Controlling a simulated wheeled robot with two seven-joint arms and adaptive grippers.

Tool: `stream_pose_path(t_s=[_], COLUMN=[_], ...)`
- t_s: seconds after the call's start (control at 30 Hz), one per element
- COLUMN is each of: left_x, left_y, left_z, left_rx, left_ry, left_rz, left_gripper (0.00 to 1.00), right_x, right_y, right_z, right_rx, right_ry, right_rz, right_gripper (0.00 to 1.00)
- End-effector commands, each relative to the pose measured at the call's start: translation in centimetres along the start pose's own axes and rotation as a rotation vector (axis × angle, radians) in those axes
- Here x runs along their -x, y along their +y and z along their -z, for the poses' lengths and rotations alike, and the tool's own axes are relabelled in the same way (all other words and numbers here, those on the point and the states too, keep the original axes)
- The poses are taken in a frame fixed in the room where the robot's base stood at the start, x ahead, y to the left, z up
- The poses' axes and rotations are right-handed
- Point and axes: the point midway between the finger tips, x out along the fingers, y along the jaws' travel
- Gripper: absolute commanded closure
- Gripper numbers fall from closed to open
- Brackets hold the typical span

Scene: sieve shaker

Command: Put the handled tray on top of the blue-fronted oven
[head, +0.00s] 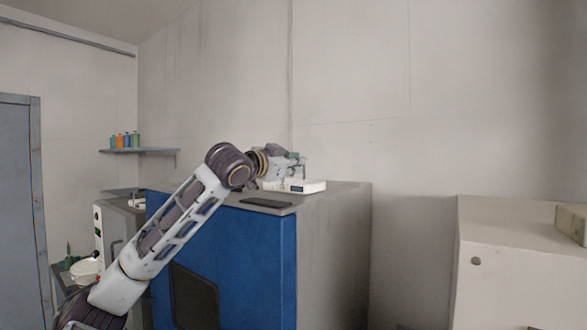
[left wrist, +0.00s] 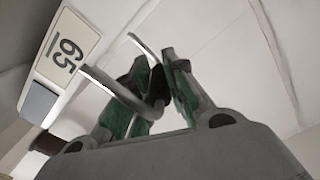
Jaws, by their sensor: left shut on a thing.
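The blue-fronted oven (head: 240,262) stands in the middle of the head view, with a flat grey top and a grey right side. My left arm reaches up in front of it, and my left gripper (head: 294,161) is over the oven top. In the left wrist view its green-padded fingers (left wrist: 158,75) are shut on a grey bar handle (left wrist: 112,88). A white low box with a dark display (head: 300,186) is just below the gripper at the oven top. I cannot tell whether it is the handled tray itself or touches the oven. My right gripper is out of view.
A dark flat slab (head: 267,203) lies near the oven top's front edge. A white cabinet (head: 520,265) stands at the right. A wall shelf (head: 150,151) with small coloured bottles is at the left. A white plate marked 65 (left wrist: 68,44) is close to the fingers.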

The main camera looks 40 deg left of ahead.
Motion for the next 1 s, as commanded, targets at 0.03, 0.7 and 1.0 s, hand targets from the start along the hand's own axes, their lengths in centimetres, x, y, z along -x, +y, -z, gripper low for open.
stream_pose_path(t_s=[0.03,0.7,1.0], left_x=[0.02,0.01,0.01], left_y=[0.07,0.18,0.17], left_z=[-0.13,-0.34,-0.32], left_rx=[0.0,0.0,0.0], left_ry=[0.001,0.0,0.0], left_rz=[0.001,0.0,0.0], left_gripper=[1.0,0.64,0.64], right_x=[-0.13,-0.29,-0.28], right_y=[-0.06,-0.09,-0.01], right_z=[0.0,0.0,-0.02], right_rx=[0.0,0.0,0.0], right_ry=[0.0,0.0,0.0], right_rz=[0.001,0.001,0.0], right_gripper=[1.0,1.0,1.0])
